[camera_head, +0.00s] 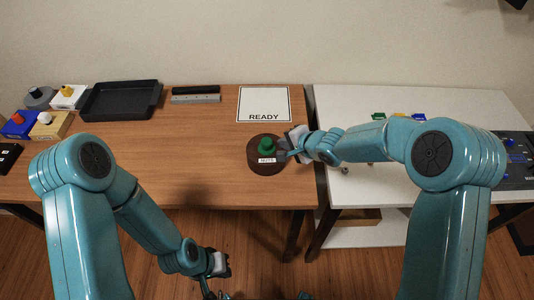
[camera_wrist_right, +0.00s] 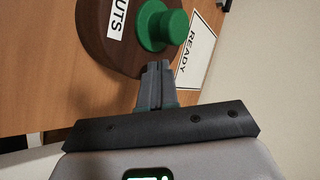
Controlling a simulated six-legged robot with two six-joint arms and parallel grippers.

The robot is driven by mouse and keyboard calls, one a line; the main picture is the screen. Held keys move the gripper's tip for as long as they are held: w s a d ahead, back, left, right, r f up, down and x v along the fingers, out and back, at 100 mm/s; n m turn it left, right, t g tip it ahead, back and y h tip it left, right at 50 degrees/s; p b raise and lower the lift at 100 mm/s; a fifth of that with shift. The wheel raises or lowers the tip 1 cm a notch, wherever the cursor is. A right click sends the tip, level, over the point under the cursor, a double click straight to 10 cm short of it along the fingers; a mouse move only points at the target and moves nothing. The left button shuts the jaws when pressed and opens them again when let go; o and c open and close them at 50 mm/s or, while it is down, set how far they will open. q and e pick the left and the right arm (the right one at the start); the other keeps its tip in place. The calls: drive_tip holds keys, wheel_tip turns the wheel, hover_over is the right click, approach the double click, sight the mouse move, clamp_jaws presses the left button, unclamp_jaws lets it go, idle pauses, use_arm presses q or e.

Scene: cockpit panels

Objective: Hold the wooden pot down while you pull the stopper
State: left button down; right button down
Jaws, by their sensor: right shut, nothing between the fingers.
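The wooden pot (camera_head: 254,164) is dark brown and round, with a white label reading NUTS, and stands near the front edge of the wooden table. Its green stopper (camera_head: 267,146) sits on top, and also shows in the right wrist view (camera_wrist_right: 172,27). My right gripper (camera_head: 284,154) is at the pot's right side; its fingers (camera_wrist_right: 155,68) are closed together with nothing between them, close to the pot's edge. I cannot tell if they touch it. My left gripper (camera_head: 213,280) hangs low in front of the table, away from the pot; its finger opening is unclear.
A white READY sheet (camera_head: 263,98) lies behind the pot. A black tray (camera_head: 120,100), a grey-and-black bar (camera_head: 196,94) and several small boxes with coloured knobs stand at the left. A white table (camera_head: 375,185) adjoins on the right. The wooden table's middle is clear.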

sight(266, 141)
use_arm(q)
drive_tip(key=shift+f, duration=0.2)
idle(0.3)
idle(1.7)
